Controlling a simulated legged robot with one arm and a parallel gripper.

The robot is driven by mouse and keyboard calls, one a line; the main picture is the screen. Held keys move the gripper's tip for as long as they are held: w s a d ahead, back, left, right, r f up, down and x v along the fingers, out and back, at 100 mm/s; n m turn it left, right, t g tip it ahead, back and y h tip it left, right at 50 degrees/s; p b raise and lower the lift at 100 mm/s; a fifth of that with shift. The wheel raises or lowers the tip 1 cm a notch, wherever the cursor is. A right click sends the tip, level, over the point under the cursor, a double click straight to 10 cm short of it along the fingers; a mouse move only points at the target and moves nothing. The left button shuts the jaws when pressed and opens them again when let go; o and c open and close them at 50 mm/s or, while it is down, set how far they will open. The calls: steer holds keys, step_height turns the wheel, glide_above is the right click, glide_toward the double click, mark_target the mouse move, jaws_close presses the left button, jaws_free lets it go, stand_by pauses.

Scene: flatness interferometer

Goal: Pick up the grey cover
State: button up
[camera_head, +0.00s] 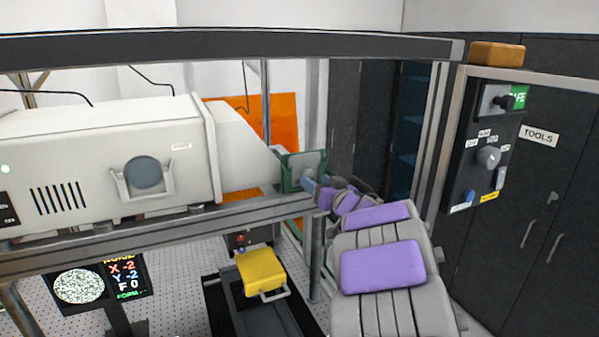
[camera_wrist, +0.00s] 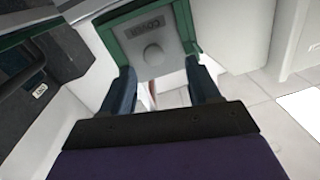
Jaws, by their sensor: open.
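The grey cover (camera_wrist: 146,36) is a flat plate labelled "COVER" with a round knob (camera_wrist: 153,58) in its middle, seen in the wrist view. It sits in a green frame (camera_wrist: 109,50). In the head view the cover (camera_head: 310,163) stands at the narrow end of the white instrument housing, partly hidden by my gripper (camera_head: 309,184). In the wrist view my gripper (camera_wrist: 165,82) has its two blue fingers apart, one on each side below the knob.
The white housing (camera_head: 90,150) rests on a metal rail (camera_head: 150,230). A yellow block with a handle (camera_head: 262,272) sits below it. A control panel (camera_head: 485,150) is at the right, with an orange-brown box (camera_head: 497,54) above. A screen (camera_head: 100,282) is at lower left.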

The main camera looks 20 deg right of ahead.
mark_target(310, 171)
steer(key=w, duration=0.5)
steer(key=shift+a+f, duration=0.1)
steer(key=shift+a, duration=0.5)
steer(key=shift+c, duration=1.2)
steer(key=shift+d, duration=1.25)
steer(key=c, duration=0.4)
steer(key=shift+s, duration=0.1)
steer(key=shift+c, duration=1)
steer(key=shift+a, duration=0.35)
steer(key=shift+c, duration=1.1)
steer(key=shift+a, duration=0.25)
steer(key=shift+d+r, duration=0.25)
steer(key=shift+r, duration=0.35)
step_height(310, 171, up, 10)
steer(key=p, duration=0.3)
steer(key=s+d, duration=0.1)
steer(key=s, duration=1.7)
steer(key=shift+d+r, duration=0.25)
steer(key=shift+r, duration=0.15)
